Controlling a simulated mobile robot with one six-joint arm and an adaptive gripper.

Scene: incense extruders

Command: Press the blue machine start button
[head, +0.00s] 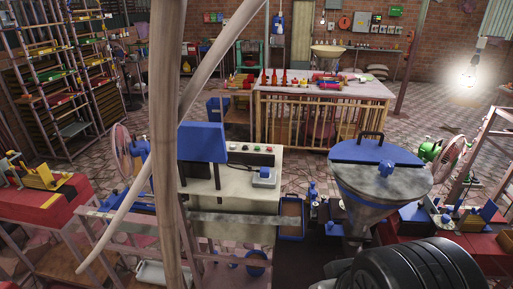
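The machine (232,183) stands in the middle of the head view, with a cream cabinet and a blue upper housing (203,143). A row of small buttons (257,149) lies along the back of its top panel, some green and some reddish. They are too small to tell which one is the start button. A small blue and grey box (264,176) sits on the panel in front of them. Pale poles cross the view left of the machine. A dark ribbed rounded part at the bottom right looks like my arm. My gripper's fingers are not visible.
A blue-rimmed grey hopper (366,187) stands right of the machine. A wooden table (322,93) with bottles is behind. A red bench (40,200) is at left, and shelves (50,80) stand further back. Brick-patterned floor shows between them.

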